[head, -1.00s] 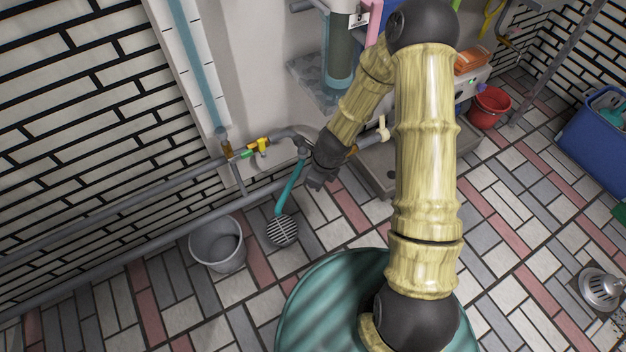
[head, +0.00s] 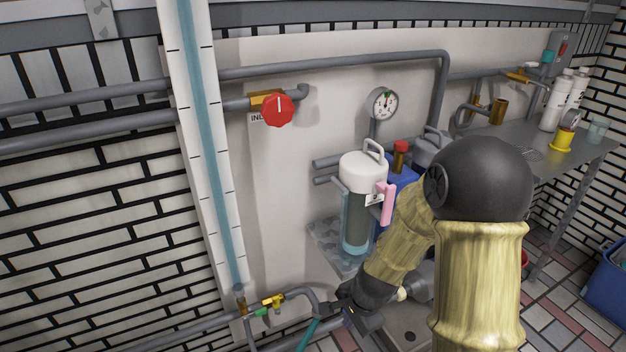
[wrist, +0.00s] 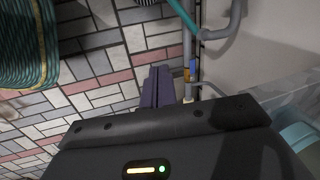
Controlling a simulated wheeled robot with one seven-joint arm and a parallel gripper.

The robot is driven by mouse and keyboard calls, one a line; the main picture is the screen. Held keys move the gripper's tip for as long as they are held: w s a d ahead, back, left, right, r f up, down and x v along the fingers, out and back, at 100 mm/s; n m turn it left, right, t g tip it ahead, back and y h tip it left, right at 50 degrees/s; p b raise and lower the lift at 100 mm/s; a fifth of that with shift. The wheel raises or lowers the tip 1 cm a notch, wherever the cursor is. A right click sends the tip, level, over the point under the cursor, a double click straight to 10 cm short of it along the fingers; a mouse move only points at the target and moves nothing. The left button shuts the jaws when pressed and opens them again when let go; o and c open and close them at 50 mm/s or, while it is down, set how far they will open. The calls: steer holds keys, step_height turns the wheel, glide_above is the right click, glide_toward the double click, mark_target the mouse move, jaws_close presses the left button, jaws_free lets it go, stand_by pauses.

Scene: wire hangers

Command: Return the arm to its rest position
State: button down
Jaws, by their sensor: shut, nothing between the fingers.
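My gripper (head: 366,318) is at the lower middle of the head view, at the end of my bent yellow arm. It is close to the low grey pipework in that picture. In the wrist view its two dark fingers (wrist: 158,88) lie side by side, shut, with nothing between them. Behind them are the tiled floor (wrist: 110,60) and a grey pipe.
A filter canister (head: 358,205) with a pink handle stands on a shelf behind my forearm. A metal table (head: 520,150) with bottles stands at right.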

steer(key=s+d+r+n+h+p, duration=0.1)
steer(key=s+d+r+n+p, duration=0.2)
steer(key=r+n, duration=0.35)
steer(key=s+d+r+n+h+p, duration=0.1)
steer(key=s+d+r+n, duration=0.4)
steer(key=r, duration=0.3)
step_height(320, 180, up, 38)
steer(key=a+p, duration=0.1)
steer(key=p, duration=3.6)
steer(key=shift+s, duration=0.35)
steer(key=shift+a+f, duration=0.1)
